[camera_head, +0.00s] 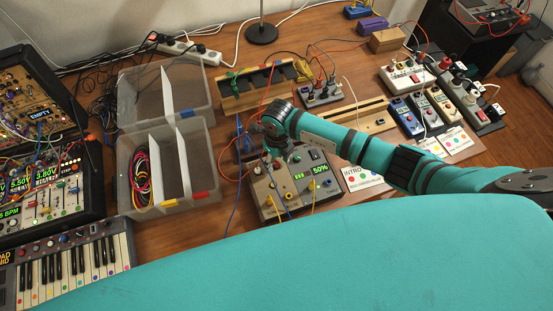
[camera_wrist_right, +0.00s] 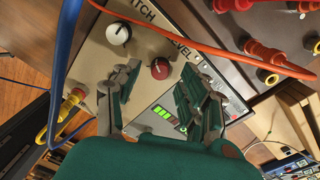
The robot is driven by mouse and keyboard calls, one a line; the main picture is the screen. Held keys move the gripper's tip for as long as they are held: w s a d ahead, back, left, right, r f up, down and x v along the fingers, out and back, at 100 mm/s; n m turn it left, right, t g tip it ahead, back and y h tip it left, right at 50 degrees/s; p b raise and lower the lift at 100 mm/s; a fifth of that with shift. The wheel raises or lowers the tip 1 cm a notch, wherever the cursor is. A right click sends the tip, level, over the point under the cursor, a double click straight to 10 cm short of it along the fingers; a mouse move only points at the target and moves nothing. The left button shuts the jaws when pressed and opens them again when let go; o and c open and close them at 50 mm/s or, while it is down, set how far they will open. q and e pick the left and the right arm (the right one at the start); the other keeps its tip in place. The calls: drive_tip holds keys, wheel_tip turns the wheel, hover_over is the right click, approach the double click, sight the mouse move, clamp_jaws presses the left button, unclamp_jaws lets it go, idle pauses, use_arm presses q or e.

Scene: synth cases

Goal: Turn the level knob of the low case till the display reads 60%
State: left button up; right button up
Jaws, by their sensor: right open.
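The low case (camera_head: 300,198) is a beige and grey box on the wooden table, and its green display reads 50% (camera_head: 320,168). In the right wrist view, the red level knob (camera_wrist_right: 159,68) sits beside the word LEVEL on the case's beige face (camera_wrist_right: 95,57). My right gripper (camera_head: 268,141) reaches over the back left of the case. Its open fingers (camera_wrist_right: 160,80) are on either side of the red knob in the wrist view, with gaps visible; I cannot tell their height above it. The knob is hidden in the head view. My left gripper is not in view.
A white pitch knob (camera_wrist_right: 118,33) is close to the fingers. Blue (camera_wrist_right: 65,50) and orange (camera_wrist_right: 215,45) cables cross near the gripper. Clear bins (camera_head: 213,172) stand to the left, and a wooden rack (camera_head: 240,103) with cables stands behind the case.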

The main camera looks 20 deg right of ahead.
drive_tip(key=shift+f, duration=0.75)
clamp_jaws()
drive_tip(key=shift+m, duration=1.3)
unclamp_jaws()
